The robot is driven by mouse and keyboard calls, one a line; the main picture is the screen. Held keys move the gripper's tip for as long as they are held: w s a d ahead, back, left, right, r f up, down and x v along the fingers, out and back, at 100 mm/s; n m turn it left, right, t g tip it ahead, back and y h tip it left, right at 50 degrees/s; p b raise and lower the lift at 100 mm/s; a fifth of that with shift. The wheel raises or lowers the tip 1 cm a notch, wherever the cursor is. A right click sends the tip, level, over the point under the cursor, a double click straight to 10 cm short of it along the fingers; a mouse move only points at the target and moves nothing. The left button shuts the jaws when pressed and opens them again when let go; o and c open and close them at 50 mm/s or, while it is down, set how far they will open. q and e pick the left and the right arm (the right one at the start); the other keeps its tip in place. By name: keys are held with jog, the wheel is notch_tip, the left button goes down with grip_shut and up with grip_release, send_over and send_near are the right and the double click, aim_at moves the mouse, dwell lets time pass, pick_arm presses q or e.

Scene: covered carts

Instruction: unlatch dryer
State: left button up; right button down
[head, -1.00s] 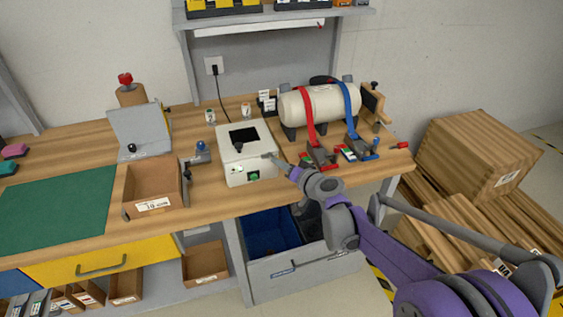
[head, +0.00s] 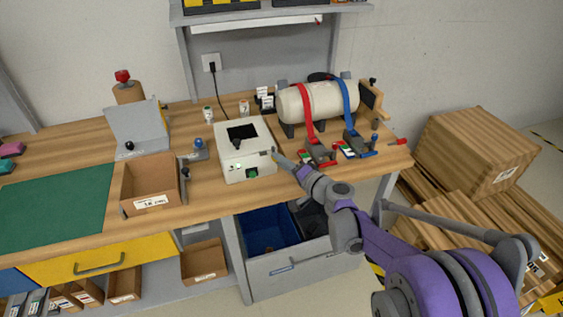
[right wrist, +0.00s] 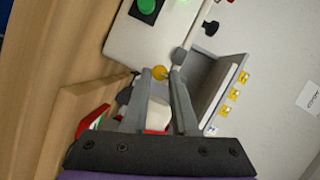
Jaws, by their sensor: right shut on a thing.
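The dryer (head: 232,168) is a white box with a black window on top and a green button on its front. It stands on the wooden bench, and its white body also shows at the top of the right wrist view (right wrist: 133,42). My right gripper (head: 274,153) is at the dryer's right side. In the right wrist view my fingers (right wrist: 161,74) are shut on a small yellow knob (right wrist: 160,71) beside the dryer, which looks like its latch. A dark grey round knob (right wrist: 180,56) shows just by the fingertips. My left gripper is out of view.
A cream cylinder (head: 318,101) under red and blue straps stands to the right of the dryer. An open cardboard box (head: 153,203) and a grey stand (head: 140,132) are to its left. A wooden crate (head: 462,150) is on the floor at right.

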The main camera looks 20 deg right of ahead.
jog(key=c, duration=0.7)
grip_release()
jog(key=v, duration=1.1)
jog(key=shift+a, duration=0.1)
